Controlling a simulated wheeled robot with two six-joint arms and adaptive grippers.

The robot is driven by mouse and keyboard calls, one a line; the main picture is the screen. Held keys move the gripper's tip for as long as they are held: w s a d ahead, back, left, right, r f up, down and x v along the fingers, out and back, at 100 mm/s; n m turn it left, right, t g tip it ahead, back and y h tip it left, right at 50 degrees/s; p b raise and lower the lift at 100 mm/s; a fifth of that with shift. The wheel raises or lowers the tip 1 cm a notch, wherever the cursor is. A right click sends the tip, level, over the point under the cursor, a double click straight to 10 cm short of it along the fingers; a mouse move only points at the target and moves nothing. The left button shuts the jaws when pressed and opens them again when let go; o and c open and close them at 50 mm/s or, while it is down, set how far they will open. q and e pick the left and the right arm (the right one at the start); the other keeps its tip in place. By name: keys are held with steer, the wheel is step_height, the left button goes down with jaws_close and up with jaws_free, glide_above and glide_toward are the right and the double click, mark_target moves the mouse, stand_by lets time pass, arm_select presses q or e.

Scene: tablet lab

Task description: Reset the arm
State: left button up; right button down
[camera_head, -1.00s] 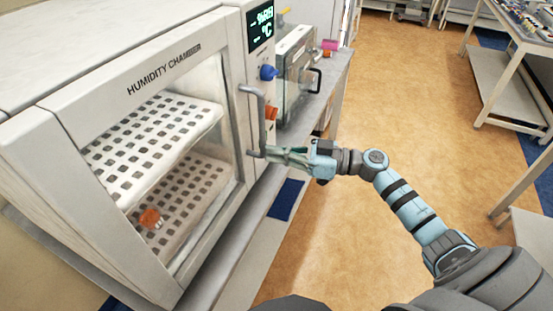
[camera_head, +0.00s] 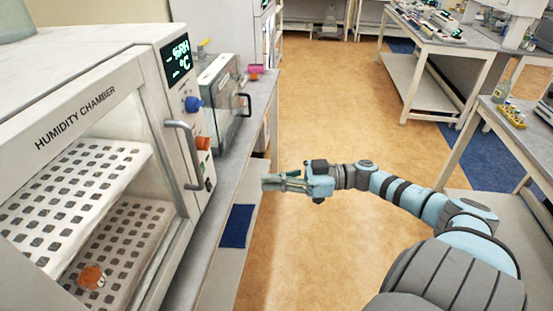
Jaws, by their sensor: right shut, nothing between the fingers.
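My right arm (camera_head: 405,192) comes in from the lower right and reaches to the left over the floor. My right gripper (camera_head: 268,183) is shut and empty, and points left at the bench edge, apart from the humidity chamber. The humidity chamber (camera_head: 60,133) stands at the left with its door shut. Its door handle (camera_head: 182,155) is clear of the gripper. An orange-topped item (camera_head: 91,277) shows through the glass on the lower perforated shelf. My left gripper is not in view.
A smaller cabinet (camera_head: 222,105) with a dark handle stands behind the chamber on the bench (camera_head: 262,92). A blue mat (camera_head: 237,226) lies below the bench edge. Tables (camera_head: 440,57) with lab items stand at the right. The tan floor (camera_head: 335,110) between is clear.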

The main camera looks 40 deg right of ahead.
steer(key=shift+s+d, duration=0.2)
steer(key=shift+d, duration=0.15)
